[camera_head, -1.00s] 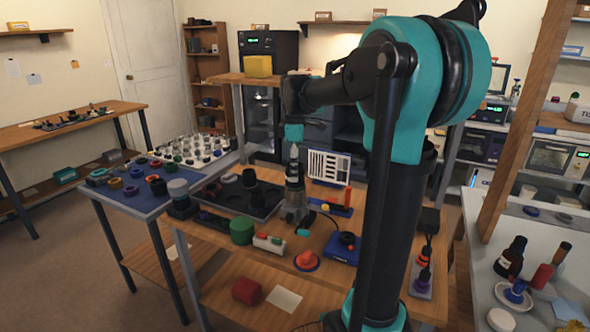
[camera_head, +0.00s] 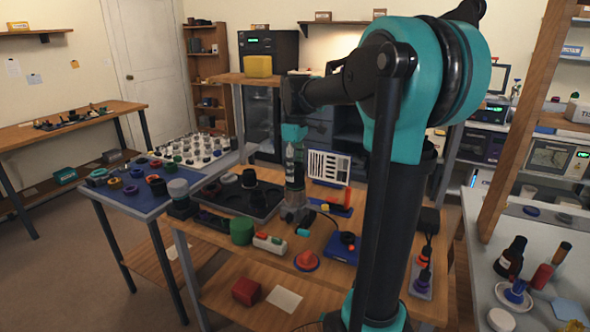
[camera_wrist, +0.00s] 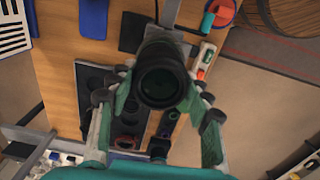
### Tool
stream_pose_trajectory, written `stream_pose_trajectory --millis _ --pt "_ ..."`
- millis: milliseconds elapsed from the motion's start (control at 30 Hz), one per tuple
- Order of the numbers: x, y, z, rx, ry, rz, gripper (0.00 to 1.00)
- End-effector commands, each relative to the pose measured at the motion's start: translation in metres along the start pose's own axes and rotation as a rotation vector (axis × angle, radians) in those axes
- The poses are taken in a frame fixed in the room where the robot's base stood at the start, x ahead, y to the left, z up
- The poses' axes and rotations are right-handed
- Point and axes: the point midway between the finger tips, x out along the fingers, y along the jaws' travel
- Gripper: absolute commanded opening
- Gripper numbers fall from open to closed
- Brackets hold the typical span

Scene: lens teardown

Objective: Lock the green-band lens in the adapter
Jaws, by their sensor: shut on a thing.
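My gripper (camera_wrist: 162,88) is shut on a dark lens (camera_wrist: 161,76), which I see end-on in the wrist view with its round glass facing the camera. A finger lies on each side of it. No green band shows on the lens from this angle. In the head view my gripper (camera_head: 294,207) points down over the middle of the bench, at a grey metal fixture that may be the adapter. The fingers and lens hide the joint, so I cannot tell how the lens is seated.
A green cylinder (camera_head: 241,231), a red-topped piece (camera_head: 307,260) and a blue device (camera_head: 341,247) stand near the front. A slotted white panel (camera_head: 328,166) stands behind.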

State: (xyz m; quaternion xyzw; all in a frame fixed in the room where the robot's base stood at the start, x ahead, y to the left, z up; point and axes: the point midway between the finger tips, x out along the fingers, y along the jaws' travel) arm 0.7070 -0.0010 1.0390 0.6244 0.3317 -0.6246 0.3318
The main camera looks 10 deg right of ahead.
Motion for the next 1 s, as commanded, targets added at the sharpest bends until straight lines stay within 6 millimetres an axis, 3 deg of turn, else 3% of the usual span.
stream_pose_trajectory --millis 67,100,300,667,833,1000 --pt "0.0 0.0 0.0 0.002 0.0 0.0 0.09" --pt "0.0 0.0 0.0 0.002 0.0 0.0 0.51" --pt "0.0 0.0 0.0 0.001 0.0 0.0 0.74" --pt "-0.004 0.0 0.0 0.0 0.0 0.0 0.74" --pt "-0.025 0.0 0.0 0.0 0.0 0.0 0.74" --pt "-0.06 0.0 0.0 0.0 0.0 0.0 0.74"
